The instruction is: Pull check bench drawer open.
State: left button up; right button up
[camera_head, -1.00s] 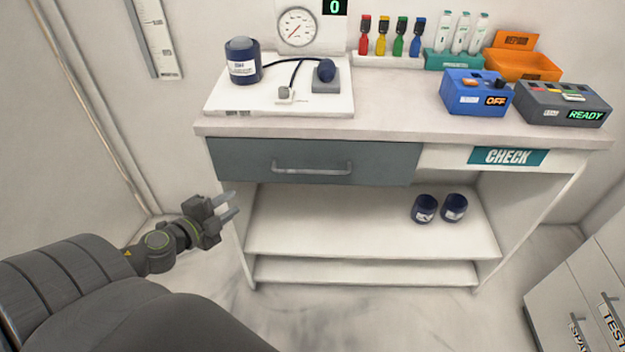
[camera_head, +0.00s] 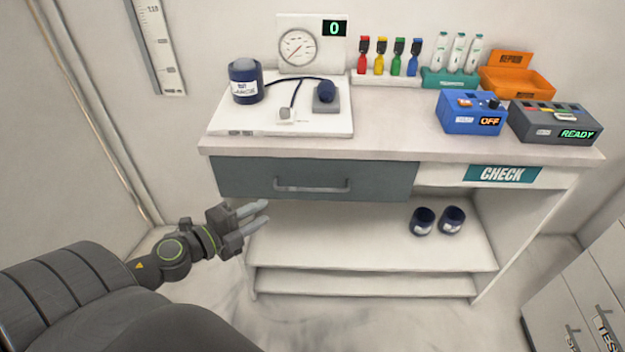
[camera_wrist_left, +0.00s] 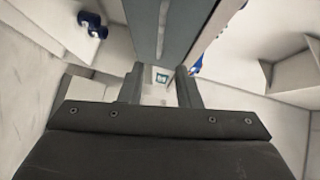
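The check bench drawer (camera_head: 240,177) has a grey-blue front under the left part of the bench top, and it looks closed. Its bar handle (camera_head: 312,185) runs across the middle of the front. My left gripper (camera_head: 262,216) is below and left of the handle, apart from it. Its two fingers are spread with nothing between them. In the left wrist view both fingers of the gripper (camera_wrist_left: 160,88) stand apart, and the grey drawer front (camera_wrist_left: 168,25) shows beyond them. My right gripper is not in view.
The bench top (camera_head: 390,130) holds a white board (camera_head: 240,119) with a dark blue jar (camera_head: 245,82), a gauge, a blue box (camera_head: 470,112) and a dark READY box (camera_head: 553,124). Two dark cups (camera_head: 423,221) stand on the shelf below. A cabinet (camera_head: 590,290) stands lower right.

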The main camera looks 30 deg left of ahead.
pick_arm(q)
jog(key=p, duration=0.6)
send_near(310, 190)
jog(key=w, duration=0.2)
jog(key=x, duration=0.8)
jog(key=shift+w+d+f, duration=0.25)
jog(key=shift+w+d, duration=0.05)
grip_shut()
